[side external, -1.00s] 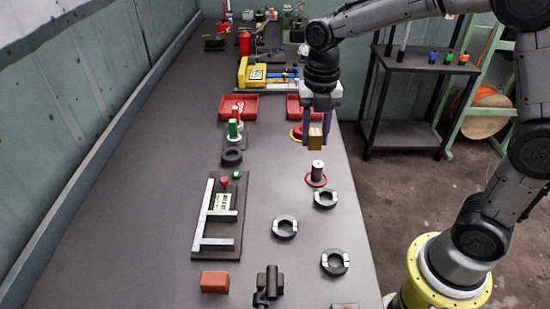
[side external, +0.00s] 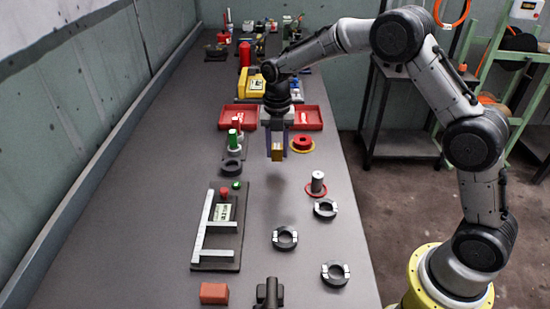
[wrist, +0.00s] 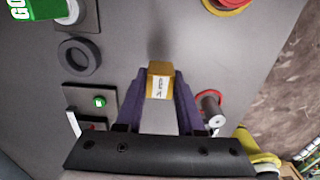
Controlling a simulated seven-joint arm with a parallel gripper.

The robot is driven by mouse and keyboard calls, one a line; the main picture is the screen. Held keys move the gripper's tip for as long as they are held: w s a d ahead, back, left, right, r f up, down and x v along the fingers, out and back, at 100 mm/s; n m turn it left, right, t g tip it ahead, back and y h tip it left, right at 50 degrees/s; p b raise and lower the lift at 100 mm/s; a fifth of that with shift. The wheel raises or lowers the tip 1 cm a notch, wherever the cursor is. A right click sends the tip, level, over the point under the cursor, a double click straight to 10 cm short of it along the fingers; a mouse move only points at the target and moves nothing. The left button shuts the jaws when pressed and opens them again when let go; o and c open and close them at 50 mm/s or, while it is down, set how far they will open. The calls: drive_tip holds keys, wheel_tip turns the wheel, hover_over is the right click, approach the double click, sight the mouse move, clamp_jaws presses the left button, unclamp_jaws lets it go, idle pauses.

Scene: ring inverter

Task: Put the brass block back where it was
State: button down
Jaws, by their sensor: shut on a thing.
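The brass block (side external: 277,152) is a small golden block held in the air above the grey table. In the wrist view the brass block (wrist: 159,82) shows a white label with dark marks. My gripper (side external: 277,146) is shut on it, with one purple finger on each side. In the wrist view my gripper (wrist: 159,88) has both fingertips against the block. A soft shadow lies on the table below. The block's underside is hidden.
A red ring with a metal post (side external: 317,183) and a red-yellow disc (side external: 302,145) stand to the right. Black ring clamps (side external: 285,238) lie nearer. A dark fixture plate (side external: 220,228) with pale bars, a black ring (side external: 231,167) and a green-topped piece (side external: 233,138) are left. Red trays (side external: 308,118) stand behind.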

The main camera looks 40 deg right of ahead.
sight(275, 159)
drive_tip(key=shift+w+f, duration=0.35)
drive_tip(key=shift+f, duration=1.55)
drive_tip(key=shift+f, duration=0.1)
drive_tip(key=c, duration=0.5)
unclamp_jaws()
drive_tip(key=shift+f, duration=0.1)
